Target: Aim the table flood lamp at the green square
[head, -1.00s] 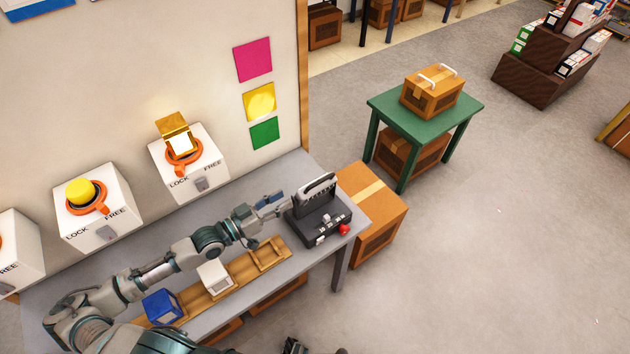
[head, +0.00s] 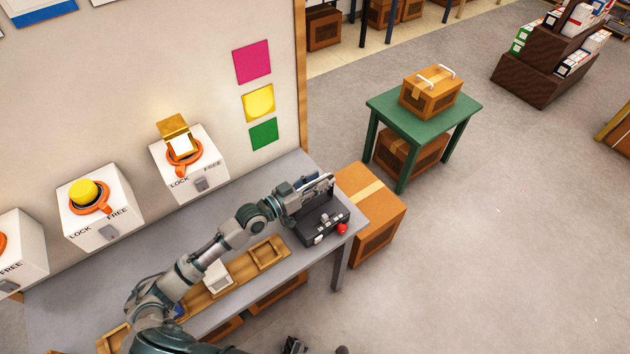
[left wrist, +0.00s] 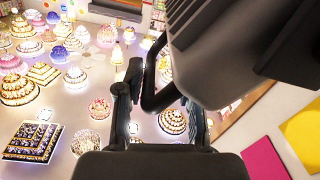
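The black table flood lamp (head: 320,221) stands at the right end of the grey table, with a red knob on its base. Its finned head also shows at the upper right of the left wrist view (left wrist: 225,45), with a black bar handle. The green square (head: 264,133) is lowest of three on the wall; a brighter round patch shows on the yellow square (head: 259,103) above it. My left gripper (left wrist: 162,108) is at the lamp head, fingers apart, with the handle bar between them; contact is unclear. A dark part at the bottom edge may be my right gripper (head: 293,345).
A pink square (head: 253,64) is above the yellow one. White LOCK/FREE boxes (head: 186,163) stand along the wall, one with a lit gold-flapped lamp. A wooden tray (head: 235,278) lies along the front of the table. A cardboard box (head: 372,205) stands beyond its right end.

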